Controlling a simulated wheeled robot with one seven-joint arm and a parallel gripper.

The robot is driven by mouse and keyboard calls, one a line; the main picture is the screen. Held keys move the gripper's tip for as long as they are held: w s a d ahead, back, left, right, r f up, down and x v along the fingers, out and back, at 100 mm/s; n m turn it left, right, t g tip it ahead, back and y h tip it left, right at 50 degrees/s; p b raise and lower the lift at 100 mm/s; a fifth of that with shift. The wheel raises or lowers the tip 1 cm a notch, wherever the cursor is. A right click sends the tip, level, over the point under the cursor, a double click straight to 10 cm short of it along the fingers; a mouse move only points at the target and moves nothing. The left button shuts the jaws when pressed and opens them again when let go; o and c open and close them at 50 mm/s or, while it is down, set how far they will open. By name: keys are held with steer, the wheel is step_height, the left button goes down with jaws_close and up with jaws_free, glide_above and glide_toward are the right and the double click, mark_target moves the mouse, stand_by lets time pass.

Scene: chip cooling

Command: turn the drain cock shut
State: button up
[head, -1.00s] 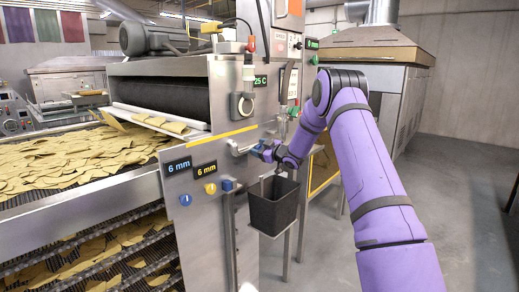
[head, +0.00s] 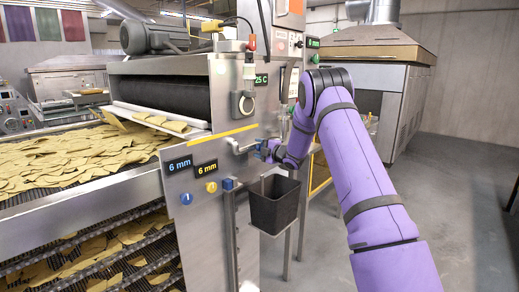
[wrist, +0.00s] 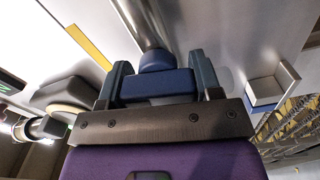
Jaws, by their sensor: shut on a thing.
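The drain cock is a blue handle (wrist: 155,84) on a round blue hub at the end of a metal pipe (wrist: 145,22) in the wrist view. My gripper (wrist: 156,74) is shut on this handle, with one dark finger at each side of it. In the head view the pipe (head: 242,146) comes out of the machine's side panel, and my gripper (head: 268,150) is at its right end. The handle is mostly hidden there by my gripper, so I cannot tell how far it is turned.
A dark open bin (head: 273,207) hangs just below my gripper. A blue square block (head: 228,184) sticks out of the panel to the left. The conveyor with chips (head: 70,160) is further left. Bare floor (head: 455,190) lies to the right.

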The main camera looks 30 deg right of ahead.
steer(key=shift+f+n, duration=0.15)
steer(key=shift+n, duration=0.85)
steer(key=o, duration=0.9)
steer(key=v, duration=1)
steer(key=shift+s+d, duration=0.15)
steer(key=shift+s, duration=0.25)
